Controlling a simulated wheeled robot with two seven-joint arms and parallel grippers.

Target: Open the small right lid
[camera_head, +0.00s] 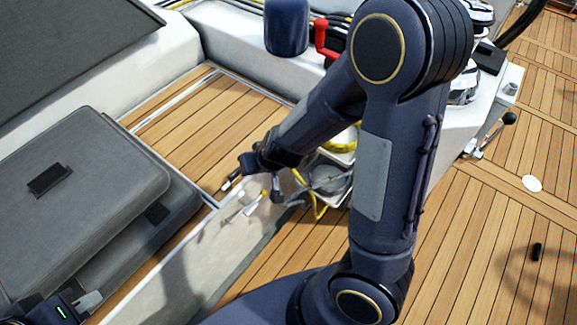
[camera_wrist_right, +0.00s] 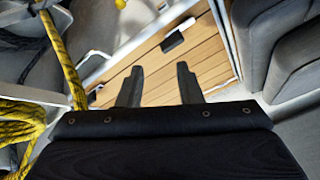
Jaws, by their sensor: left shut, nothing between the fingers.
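A teak-slatted seat panel (camera_head: 205,115) runs between the grey cushion and the white moulding, with a pale seam across its far part. I cannot tell for certain which section is the small right lid. My right arm arches across the head view; its gripper (camera_head: 252,186) is near the panel's right edge. In the right wrist view its two fingers (camera_wrist_right: 158,85) are apart and empty, over the teak slats (camera_wrist_right: 205,50). A black fitting (camera_wrist_right: 172,40) sits on the teak beyond the fingertips. My left gripper (camera_head: 82,304) is shut, at the bottom left corner beside the cushions.
Grey cushions (camera_head: 85,170) lie on the left. A pocket with yellow rope (camera_head: 345,140) is right of my right gripper; the rope also shows in the wrist view (camera_wrist_right: 65,60). Teak floor lies right.

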